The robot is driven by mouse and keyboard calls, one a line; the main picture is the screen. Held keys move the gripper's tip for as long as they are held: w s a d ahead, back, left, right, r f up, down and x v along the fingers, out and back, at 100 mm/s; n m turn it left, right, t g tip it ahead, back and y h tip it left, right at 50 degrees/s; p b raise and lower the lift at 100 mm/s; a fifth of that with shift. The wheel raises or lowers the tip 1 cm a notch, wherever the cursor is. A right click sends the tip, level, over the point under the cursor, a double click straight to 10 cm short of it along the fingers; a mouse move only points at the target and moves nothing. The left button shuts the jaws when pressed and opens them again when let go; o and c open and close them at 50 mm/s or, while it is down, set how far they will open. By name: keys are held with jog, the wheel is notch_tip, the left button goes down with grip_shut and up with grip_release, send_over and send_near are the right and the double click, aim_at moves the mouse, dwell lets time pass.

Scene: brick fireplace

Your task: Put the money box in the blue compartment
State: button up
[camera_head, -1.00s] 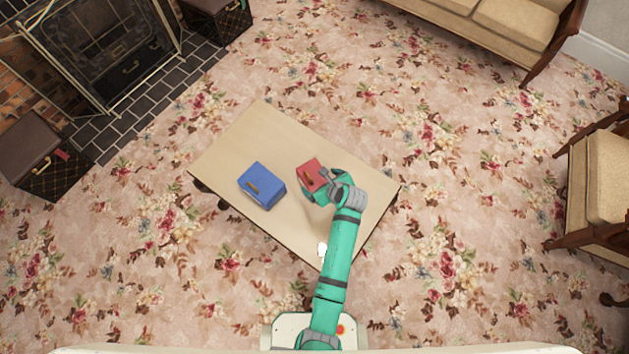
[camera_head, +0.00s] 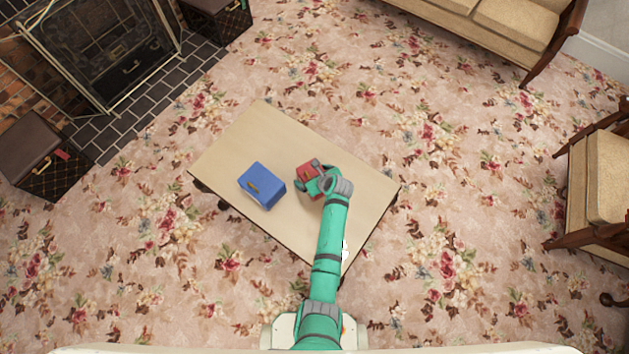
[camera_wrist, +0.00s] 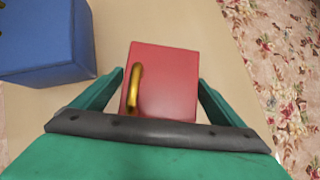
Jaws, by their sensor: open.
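A red box (camera_head: 305,169) with a gold curved piece on top stands on the table, partly hidden by my gripper (camera_head: 312,182). In the wrist view the red box (camera_wrist: 170,75) lies between my gripper's two green fingers (camera_wrist: 161,80). The fingers are spread, one on each side, with slim gaps visible, so it is not gripped. A blue box (camera_head: 262,185) with a gold piece on top stands to the left, apart from the red one. It also shows at the upper left of the wrist view (camera_wrist: 45,45). I cannot tell whether either box is the money box or has an opening.
Both boxes stand on a pale wooden table (camera_head: 250,130); its upper left part is bare. Flowered carpet surrounds it. A fireplace (camera_head: 105,45), patterned cases (camera_head: 40,155), a sofa (camera_head: 500,30) and an armchair (camera_head: 595,180) stand well away.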

jog(key=shift+w+a+f, duration=0.15)
jog(key=shift+w+f, duration=0.15)
jog(key=shift+f, duration=0.15)
jog(key=c, duration=1.3)
jog(key=shift+r, duration=0.1)
jog(key=shift+c, duration=0.2)
